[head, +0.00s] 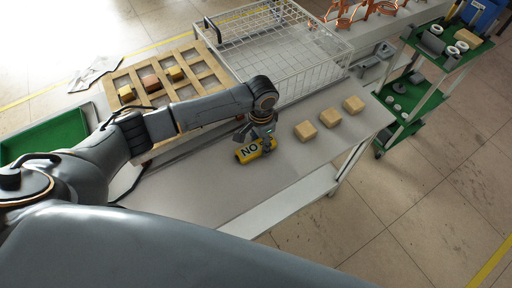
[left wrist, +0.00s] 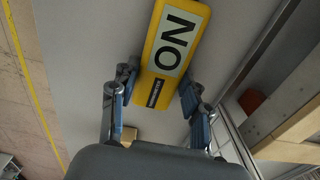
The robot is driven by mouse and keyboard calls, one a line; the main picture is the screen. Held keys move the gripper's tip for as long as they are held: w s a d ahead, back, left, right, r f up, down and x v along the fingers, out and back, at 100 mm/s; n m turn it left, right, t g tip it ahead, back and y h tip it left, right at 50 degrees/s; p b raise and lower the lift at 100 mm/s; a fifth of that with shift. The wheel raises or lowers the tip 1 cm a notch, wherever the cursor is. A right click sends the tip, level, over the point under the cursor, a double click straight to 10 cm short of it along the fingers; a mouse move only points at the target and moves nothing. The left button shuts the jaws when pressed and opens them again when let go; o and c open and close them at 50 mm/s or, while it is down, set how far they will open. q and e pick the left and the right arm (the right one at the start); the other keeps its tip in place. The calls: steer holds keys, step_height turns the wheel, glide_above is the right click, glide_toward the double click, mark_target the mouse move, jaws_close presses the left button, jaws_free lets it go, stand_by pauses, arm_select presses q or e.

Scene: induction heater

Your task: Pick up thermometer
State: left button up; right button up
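The thermometer appears to be the yellow block with a white label and large black letters (head: 250,152). It lies on the grey table near the front edge, and it fills the upper middle of the left wrist view (left wrist: 170,48). My left gripper (head: 262,138) is right over it, pointing down. In the left wrist view the two fingers of my left gripper (left wrist: 157,88) stand apart, one on each side of the block's near end. The fingers look open, with little gap to its sides; firm contact does not show. My right gripper is not in view.
Several wooden blocks (head: 330,117) lie right of the gripper. A wire basket (head: 290,50) and a wooden rack with blocks (head: 190,62) stand behind. A green tray (head: 45,135) is at left, a green-shelved cart (head: 412,98) at right.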

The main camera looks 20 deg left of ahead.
arm_select(q)
steer(key=shift+c, duration=0.7)
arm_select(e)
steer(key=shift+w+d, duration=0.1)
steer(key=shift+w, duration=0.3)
arm_select(q)
steer(key=shift+r, duration=0.1)
